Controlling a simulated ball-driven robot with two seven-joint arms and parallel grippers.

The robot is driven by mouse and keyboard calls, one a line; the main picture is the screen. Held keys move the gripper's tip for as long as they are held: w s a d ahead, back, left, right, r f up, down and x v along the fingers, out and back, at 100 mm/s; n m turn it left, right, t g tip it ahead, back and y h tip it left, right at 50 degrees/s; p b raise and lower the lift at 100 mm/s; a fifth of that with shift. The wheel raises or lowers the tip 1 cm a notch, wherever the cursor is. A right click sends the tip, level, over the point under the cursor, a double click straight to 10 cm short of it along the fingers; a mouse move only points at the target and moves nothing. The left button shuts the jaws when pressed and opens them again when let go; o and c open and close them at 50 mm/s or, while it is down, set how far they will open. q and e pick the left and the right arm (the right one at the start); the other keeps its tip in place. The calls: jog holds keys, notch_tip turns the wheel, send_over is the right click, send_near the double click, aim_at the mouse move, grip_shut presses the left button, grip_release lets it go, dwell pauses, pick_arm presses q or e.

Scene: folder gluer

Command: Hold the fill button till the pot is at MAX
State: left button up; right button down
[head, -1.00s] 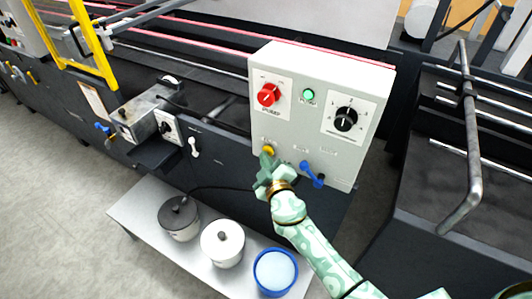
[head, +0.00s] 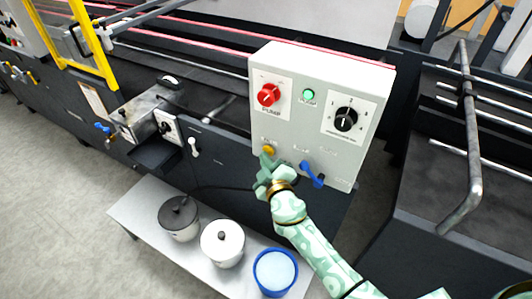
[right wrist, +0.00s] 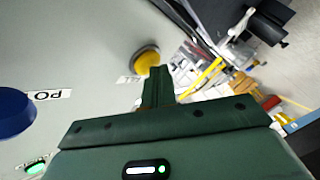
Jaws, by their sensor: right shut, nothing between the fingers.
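The yellow fill button (head: 268,150) is at the lower left of the grey control box. It also shows in the right wrist view (right wrist: 147,60); its label is too small to read for sure. My right gripper (head: 265,161) is shut and empty, its fingertips (right wrist: 158,72) right at the button's edge. I cannot tell whether they touch or press it. A dark-lidded pot (head: 178,216), a white-lidded pot (head: 222,243) and an open blue tub (head: 275,271) with pale contents stand on the low shelf. No MAX mark is readable. My left gripper is out of view.
The control box (head: 300,125) also carries a red pump knob (head: 268,95), a lit green lamp (head: 308,94), a black dial (head: 345,119) and a blue lever (head: 312,174) just right of my gripper. A bent metal rail (head: 470,150) stands at right.

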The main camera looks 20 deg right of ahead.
jog(key=shift+s, duration=0.1)
jog(key=shift+s+a, duration=0.55)
jog(key=shift+a, duration=0.1)
jog(key=shift+s, duration=0.1)
